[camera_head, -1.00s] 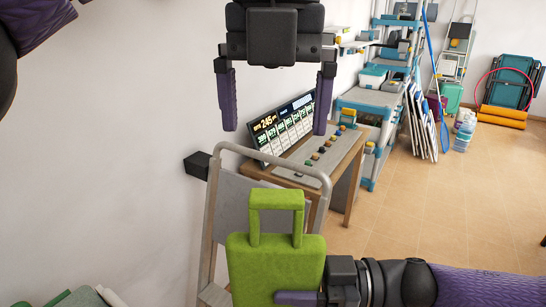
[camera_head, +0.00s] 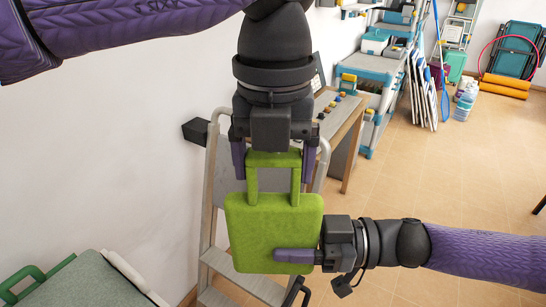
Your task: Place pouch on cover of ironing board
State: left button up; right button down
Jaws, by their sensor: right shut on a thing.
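The pouch is a bright green bag (camera_head: 270,225) with an upright loop handle, held in front of a step ladder. My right gripper (camera_head: 298,257) comes in from the right and is shut on the pouch's lower right side. My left gripper (camera_head: 274,178) points down from above at the handle. Its purple fingers are spread wide, one on each side of the handle, and its palm hides the handle's top edge. I cannot tell whether it touches the handle. A grey-green padded surface (camera_head: 82,284) at the lower left looks like the ironing board cover.
A grey step ladder (camera_head: 214,195) leans close behind the pouch, by the white wall. A wooden table (camera_head: 350,130) stands beyond it. A blue-and-grey shelf cart (camera_head: 375,68) and leaning white panels (camera_head: 420,90) are farther back. The tiled floor (camera_head: 440,180) at right is open.

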pick_arm(q)
jog(key=shift+a, duration=0.1)
jog(key=c, duration=0.5)
pick_arm(e)
jog(key=shift+c, duration=1)
grip_release()
